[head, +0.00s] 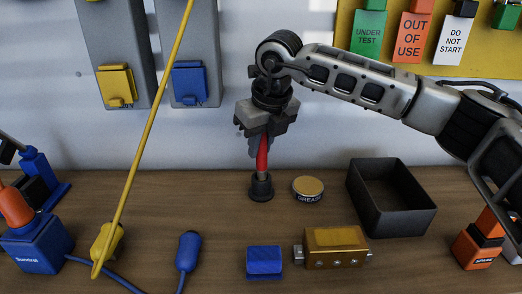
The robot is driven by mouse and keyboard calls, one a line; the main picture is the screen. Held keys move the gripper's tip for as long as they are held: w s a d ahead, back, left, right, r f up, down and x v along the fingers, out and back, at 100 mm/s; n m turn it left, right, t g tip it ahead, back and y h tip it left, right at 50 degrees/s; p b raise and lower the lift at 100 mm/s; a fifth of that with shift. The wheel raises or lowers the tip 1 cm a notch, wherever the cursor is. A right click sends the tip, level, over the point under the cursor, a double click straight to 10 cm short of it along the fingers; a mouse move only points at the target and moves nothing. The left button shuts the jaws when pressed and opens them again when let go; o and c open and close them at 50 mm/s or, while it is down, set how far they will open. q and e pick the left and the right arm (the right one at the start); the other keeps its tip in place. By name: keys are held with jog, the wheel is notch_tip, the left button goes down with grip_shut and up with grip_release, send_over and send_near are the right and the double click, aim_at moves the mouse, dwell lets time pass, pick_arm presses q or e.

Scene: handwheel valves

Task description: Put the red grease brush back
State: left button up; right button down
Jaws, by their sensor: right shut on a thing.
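The red grease brush (262,157) is upright, its red handle showing below my right gripper (262,138). My right gripper is shut on the upper part of the handle, pointing down. The brush's lower end meets a small dark round cup (261,187) on the bench; its bristles are hidden, and I cannot tell how deep it sits. A grease tin (308,187) with a tan lid stands just right of the cup. I do not make out my left gripper.
A black open bin (424,222) stands right of the tin. A brass block (335,245) and a blue block (264,261) lie in front. A yellow cord (150,130) hangs at left, near a blue plug (188,250). Tags hang on the yellow board (440,58).

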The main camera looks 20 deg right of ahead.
jog(key=shift+d+f, duration=0.1)
jog(key=shift+f, duration=0.8)
jog(key=c, duration=1.3)
grip_release()
jog(key=shift+r, duration=0.1)
